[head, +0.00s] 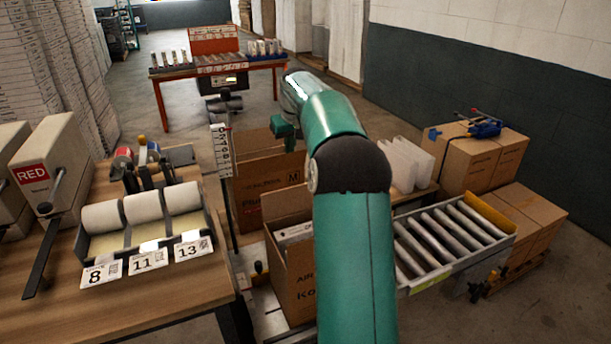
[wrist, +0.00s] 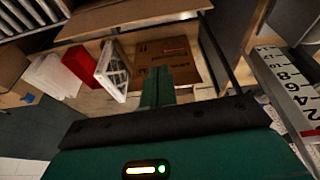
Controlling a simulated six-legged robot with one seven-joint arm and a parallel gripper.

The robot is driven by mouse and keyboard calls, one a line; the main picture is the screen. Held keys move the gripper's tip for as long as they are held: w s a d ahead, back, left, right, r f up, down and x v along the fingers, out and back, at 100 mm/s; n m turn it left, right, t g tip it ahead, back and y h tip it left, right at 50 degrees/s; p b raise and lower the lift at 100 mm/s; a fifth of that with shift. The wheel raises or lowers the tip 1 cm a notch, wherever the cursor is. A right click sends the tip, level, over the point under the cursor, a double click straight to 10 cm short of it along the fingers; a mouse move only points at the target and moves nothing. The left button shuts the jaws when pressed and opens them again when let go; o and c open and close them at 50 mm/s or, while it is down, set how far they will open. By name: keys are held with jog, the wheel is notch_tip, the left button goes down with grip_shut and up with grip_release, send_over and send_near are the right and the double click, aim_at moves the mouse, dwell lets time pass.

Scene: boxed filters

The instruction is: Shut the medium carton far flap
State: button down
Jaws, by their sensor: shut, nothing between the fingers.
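The medium carton (head: 262,190), brown with an M printed on its side, stands beyond a nearer open carton (head: 292,283). A raised brown panel (head: 256,143) shows at its back, looking like the far flap. In the wrist view my gripper (wrist: 157,75) is shut and empty, in front of a printed cardboard panel (wrist: 178,48). A wide cardboard strip (wrist: 135,15) crosses the top there. I cannot tell whether the fingers touch any cardboard.
A ruled white post (head: 221,150) stands close left of the carton. The wooden bench (head: 170,305) with white rolls is at the left. A roller conveyor (head: 450,240) and stacked boxes (head: 480,160) are at the right. An orange table (head: 160,100) stands farther back.

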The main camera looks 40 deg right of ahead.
jog(key=d+f, duration=0.4)
jog(key=d, duration=0.3)
notch_tip(320, 180, down, 9)
jog(key=shift+s+a+m, duration=0.3)
jog(key=shift+s+a, duration=0.1)
jog(key=shift+s, duration=0.05)
jog(key=shift+s, duration=0.1)
jog(key=shift+s+a+r, duration=0.1)
jog(key=shift+s, duration=0.15)
